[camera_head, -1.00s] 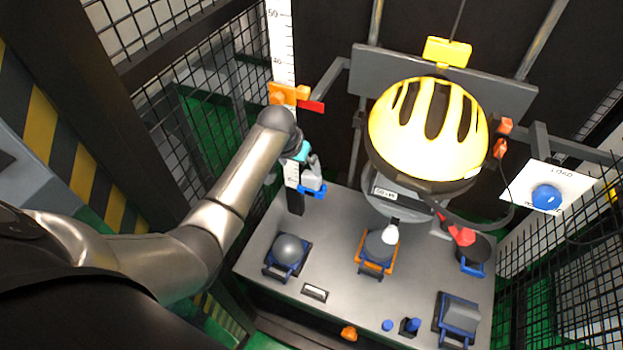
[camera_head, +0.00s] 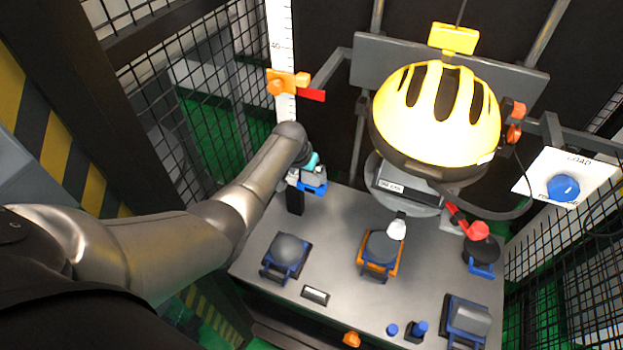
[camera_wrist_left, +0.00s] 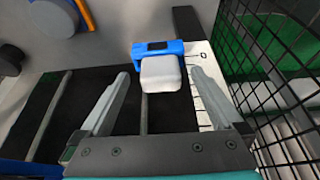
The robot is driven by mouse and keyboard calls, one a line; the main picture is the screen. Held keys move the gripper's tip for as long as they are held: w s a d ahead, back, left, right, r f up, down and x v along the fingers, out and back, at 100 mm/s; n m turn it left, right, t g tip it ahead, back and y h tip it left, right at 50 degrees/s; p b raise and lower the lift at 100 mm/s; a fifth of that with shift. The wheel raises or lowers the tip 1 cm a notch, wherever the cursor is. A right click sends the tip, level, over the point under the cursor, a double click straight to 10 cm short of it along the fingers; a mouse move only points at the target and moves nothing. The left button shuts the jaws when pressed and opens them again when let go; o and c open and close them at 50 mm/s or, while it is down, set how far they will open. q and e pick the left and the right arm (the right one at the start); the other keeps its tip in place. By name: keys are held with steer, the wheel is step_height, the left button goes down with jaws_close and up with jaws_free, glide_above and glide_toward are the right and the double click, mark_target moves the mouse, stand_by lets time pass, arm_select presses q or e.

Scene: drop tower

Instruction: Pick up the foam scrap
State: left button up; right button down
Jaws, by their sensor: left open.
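A small white piece (camera_head: 397,229), which looks like the foam scrap, sits at the top of the grey rounded anvil in the orange frame (camera_head: 380,254), below the helmet. It is not clear in the left wrist view. My left gripper (camera_head: 311,174) is at the back left of the table by the ruler post, left of and apart from the white piece. In the left wrist view the jaws (camera_wrist_left: 150,95) are open, with a pale block on a blue bracket (camera_wrist_left: 161,73) between and just beyond the fingertips. My right gripper is not in view.
A yellow helmet (camera_head: 436,110) hangs over the table (camera_head: 335,240). A grey dome in a blue cradle (camera_head: 286,250) stands left, a grey block in a blue cradle (camera_head: 468,319) front right. A red-topped dark part (camera_head: 481,248) stands right. Mesh fencing (camera_head: 215,100) closes the left side.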

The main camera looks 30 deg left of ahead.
mark_target(309, 178)
arm_select(q)
steer(key=shift+b+x, duration=0.95)
steer(key=shift+x, duration=0.7)
steer(key=c, duration=1.3)
